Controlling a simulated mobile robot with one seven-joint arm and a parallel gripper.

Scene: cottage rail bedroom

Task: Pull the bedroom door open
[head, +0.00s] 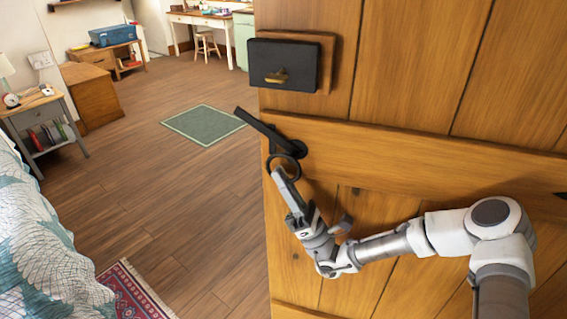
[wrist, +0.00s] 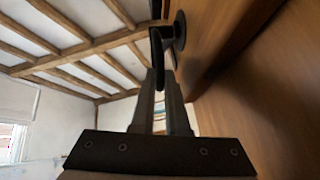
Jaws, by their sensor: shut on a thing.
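The wooden bedroom door (head: 400,75) fills the right of the head view. Its free edge faces left, and the room shows beyond that edge. A black door handle (head: 268,130) with a lever and a ring below sits near this edge. My gripper (head: 281,178) is shut on the handle at its lower ring part, reaching up from below. In the wrist view the fingers (wrist: 160,88) close at the dark handle (wrist: 157,48), beside the door face (wrist: 255,95). The exact contact is partly hidden by the fingers.
A black lock box (head: 284,65) is fixed on the door above the handle. A bed (head: 40,245) and a nightstand (head: 45,115) stand at left. A red rug (head: 135,292) lies by the bed and a green mat (head: 203,124) farther off. The wooden floor between is clear.

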